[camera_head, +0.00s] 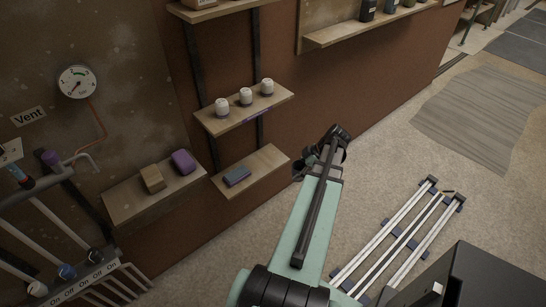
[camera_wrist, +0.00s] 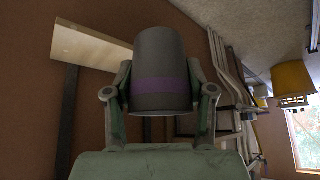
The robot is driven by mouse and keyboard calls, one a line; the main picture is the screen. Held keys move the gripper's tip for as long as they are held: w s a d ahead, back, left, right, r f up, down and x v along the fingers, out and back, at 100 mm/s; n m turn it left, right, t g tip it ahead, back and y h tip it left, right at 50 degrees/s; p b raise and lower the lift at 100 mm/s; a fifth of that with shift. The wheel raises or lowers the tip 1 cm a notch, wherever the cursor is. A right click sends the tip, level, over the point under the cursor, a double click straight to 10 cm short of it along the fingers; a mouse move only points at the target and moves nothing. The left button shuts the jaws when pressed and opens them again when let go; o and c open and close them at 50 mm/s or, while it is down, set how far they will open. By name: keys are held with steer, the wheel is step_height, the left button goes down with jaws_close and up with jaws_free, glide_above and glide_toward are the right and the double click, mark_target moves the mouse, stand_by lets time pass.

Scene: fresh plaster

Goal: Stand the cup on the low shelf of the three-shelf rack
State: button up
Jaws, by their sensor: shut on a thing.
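In the wrist view a dark grey tapered cup (camera_wrist: 160,52) with a purple band sits between the fingers of my gripper (camera_wrist: 160,84). My gripper is shut on it, with the wider end toward the bottom of the picture. In the head view the cup cannot be made out behind my arm. The three-shelf rack stands against the brown wall. Its low shelf (camera_head: 265,162) carries a blue-grey block (camera_head: 237,176) near the left and is bare to the right. My arm's end is to the right of this shelf, apart from it.
The rack's middle shelf (camera_head: 222,127) holds three white jars (camera_head: 246,96). Its top shelf (camera_head: 205,13) is cut off by the picture. A separate shelf (camera_head: 130,200) at left holds a tan block (camera_head: 152,178) and a purple block (camera_head: 183,162).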

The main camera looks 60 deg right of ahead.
steer(key=w+d, duration=0.1)
steer(key=w, duration=0.5)
steer(key=w+d+f+p, duration=0.1)
steer(key=w+d, duration=0.1)
steer(key=w, duration=0.4)
steer(key=w+d+f+p, duration=0.1)
steer(key=w+d, duration=0.1)
steer(key=w, duration=0.4)
steer(key=shift+w+f, duration=0.2)
steer(key=shift+w, duration=0.2)
steer(key=shift+f+p, duration=0.3)
steer(key=shift+f, duration=1.6)
steer(key=shift+w+f, duration=0.15)
steer(key=shift+f, duration=0.2)
steer(key=shift+f, duration=0.1)
steer(key=shift+f, duration=0.2)
steer(key=o, duration=1)
steer(key=shift+r, duration=0.1)
